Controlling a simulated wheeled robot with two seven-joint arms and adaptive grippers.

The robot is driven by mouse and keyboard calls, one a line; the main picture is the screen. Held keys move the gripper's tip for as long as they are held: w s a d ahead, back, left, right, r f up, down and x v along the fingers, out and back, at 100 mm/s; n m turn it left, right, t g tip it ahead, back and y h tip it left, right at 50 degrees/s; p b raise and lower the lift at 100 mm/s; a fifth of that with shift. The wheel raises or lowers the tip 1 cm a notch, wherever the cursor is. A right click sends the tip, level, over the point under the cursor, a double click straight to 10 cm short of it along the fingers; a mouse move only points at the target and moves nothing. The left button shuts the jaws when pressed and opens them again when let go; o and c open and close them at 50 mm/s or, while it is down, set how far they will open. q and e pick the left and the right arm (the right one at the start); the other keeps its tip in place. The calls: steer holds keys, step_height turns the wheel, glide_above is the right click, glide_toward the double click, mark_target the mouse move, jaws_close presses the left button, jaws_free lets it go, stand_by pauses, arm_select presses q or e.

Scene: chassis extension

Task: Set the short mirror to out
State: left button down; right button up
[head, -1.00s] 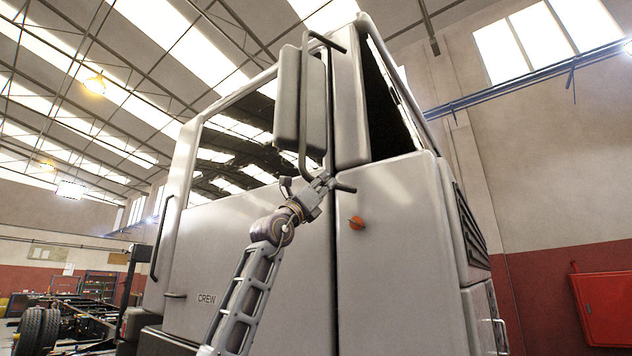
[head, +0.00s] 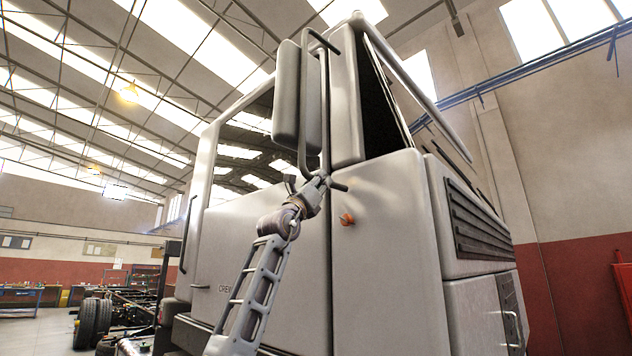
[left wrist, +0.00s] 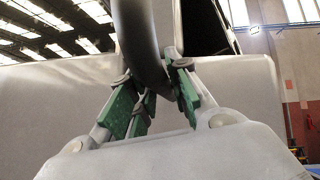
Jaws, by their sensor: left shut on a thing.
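The short mirror (head: 287,98) is a grey housing on a bent tubular bracket (head: 326,110) at the front edge of the truck cab. My left gripper (head: 322,180) is at the lower end of the bracket, below the mirror. In the left wrist view, the green-padded fingers of this gripper (left wrist: 158,98) close around the dark curved tube of the bracket (left wrist: 143,45). The mirror's reflecting face is hidden in the head view. My right gripper is in neither view.
The cab door and side panel (head: 385,250) stand close behind my left arm. An orange lamp (head: 347,219) sticks out just right of and below the gripper. A bare chassis with wheels (head: 95,318) stands at the far left.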

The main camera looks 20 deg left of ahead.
arm_select(q)
steer(key=shift+d, duration=0.2)
steer(key=shift+y, duration=0.3)
steer(key=c, duration=1.3)
jaws_free()
steer(key=shift+s, duration=0.1)
steer(key=shift+f, duration=0.1)
steer(key=shift+v, duration=5.9)
steer(key=shift+f, duration=0.15)
